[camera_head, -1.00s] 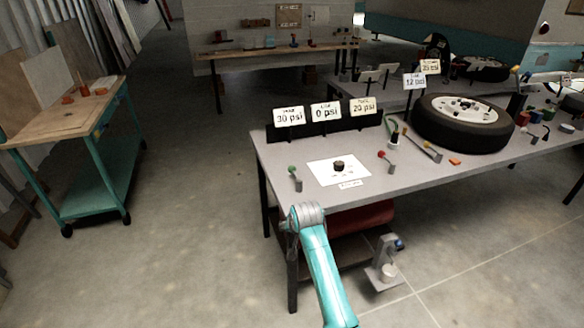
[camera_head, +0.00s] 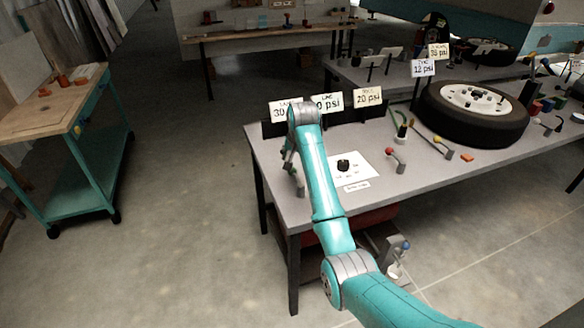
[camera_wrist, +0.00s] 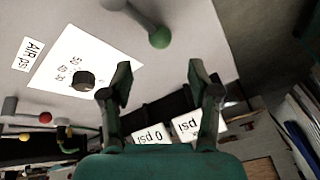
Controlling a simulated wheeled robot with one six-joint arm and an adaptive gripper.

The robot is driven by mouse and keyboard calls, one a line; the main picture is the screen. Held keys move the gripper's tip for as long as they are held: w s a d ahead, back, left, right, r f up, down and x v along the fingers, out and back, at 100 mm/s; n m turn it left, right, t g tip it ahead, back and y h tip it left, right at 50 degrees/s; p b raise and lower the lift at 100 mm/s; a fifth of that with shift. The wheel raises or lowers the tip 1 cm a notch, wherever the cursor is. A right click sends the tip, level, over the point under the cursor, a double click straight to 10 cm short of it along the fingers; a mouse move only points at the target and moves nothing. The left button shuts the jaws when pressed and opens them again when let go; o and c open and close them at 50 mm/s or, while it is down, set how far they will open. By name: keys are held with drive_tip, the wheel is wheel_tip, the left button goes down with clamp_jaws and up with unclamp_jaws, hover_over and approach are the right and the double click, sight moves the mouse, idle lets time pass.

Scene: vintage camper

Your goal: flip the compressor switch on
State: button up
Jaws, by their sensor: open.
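My gripper (camera_wrist: 160,82) is open and empty in the wrist view, its two dark fingers apart. A lever with a green ball (camera_wrist: 160,38) stands on the grey bench (camera_head: 420,178) just beyond the gap between the fingertips, apart from them. In the head view my arm hides most of the gripper and this lever. A red-knobbed lever (camera_head: 390,153) stands farther right. Under the bench are a red tank (camera_head: 372,217) and a grey fixture with a blue knob (camera_head: 405,245). No readable label shows which control is the compressor switch.
A black dial (camera_head: 343,166) sits on a white card between the levers. Pressure signs (camera_head: 367,96) line the bench's back edge behind my arm. A tyre (camera_head: 474,112) lies to the right. The floor left of the bench is clear up to a teal cart (camera_head: 75,150).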

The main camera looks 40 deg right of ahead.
sight(293, 169)
drive_tip(key=x, duration=0.8)
drive_tip(key=shift+w+f, duration=0.15)
drive_tip(key=shift+f, duration=0.25)
clamp_jaws()
